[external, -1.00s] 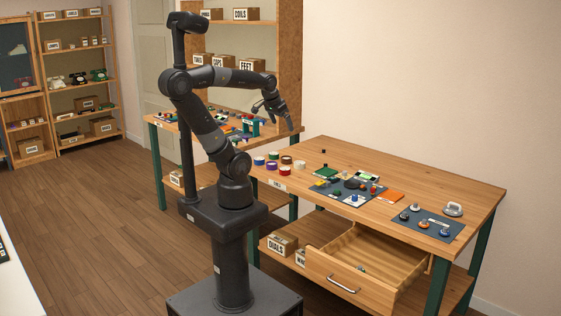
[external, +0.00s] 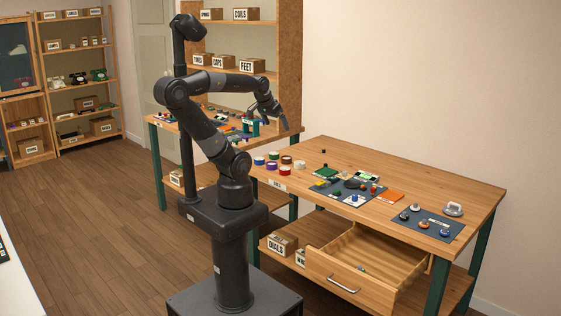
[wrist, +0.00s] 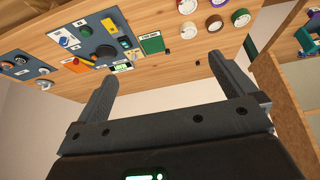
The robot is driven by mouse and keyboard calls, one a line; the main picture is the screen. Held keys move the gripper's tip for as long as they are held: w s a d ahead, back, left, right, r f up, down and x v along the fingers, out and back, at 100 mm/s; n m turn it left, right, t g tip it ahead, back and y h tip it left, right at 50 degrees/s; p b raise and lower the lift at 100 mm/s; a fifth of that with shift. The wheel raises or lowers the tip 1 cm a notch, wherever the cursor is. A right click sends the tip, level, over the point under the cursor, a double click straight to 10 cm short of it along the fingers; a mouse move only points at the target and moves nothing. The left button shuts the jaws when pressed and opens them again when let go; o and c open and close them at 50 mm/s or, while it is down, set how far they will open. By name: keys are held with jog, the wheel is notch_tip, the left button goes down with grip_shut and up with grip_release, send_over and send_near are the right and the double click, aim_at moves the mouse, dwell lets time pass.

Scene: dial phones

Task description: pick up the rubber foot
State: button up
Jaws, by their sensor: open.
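A small black piece (external: 323,151), which looks like the rubber foot, stands alone near the back edge of the workbench. It also shows in the wrist view as a small dark spot (wrist: 196,63) near the table edge, between the fingertips in the picture but well beyond them. My gripper (external: 271,116) is raised above and to the left of the workbench in the external view, apart from the piece. In the wrist view, my gripper (wrist: 162,68) has its two fingers wide apart with nothing between them.
Several coloured tape rolls (external: 271,166) stand at the workbench's left end. A dark mat with parts (external: 338,196) lies mid-table, and a second mat with knobs (external: 428,222) lies to the right. A drawer (external: 345,279) is open below. The tabletop around the black piece is clear.

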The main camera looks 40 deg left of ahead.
dwell(0.5)
jog(key=c, duration=1.2)
jog(key=shift+c, duration=0.2)
jog(key=n+g+y, duration=0.1)
jog(key=n, duration=0.1)
send_over(326, 164)
jog(key=s, duration=0.4)
notch_tip(326, 164, down, 19)
jog(key=shift+d+x, duration=0.1)
jog(key=shift+x, duration=2.5)
jog(key=shift+d+x, duration=0.15)
jog(key=shift+x, duration=2.45)
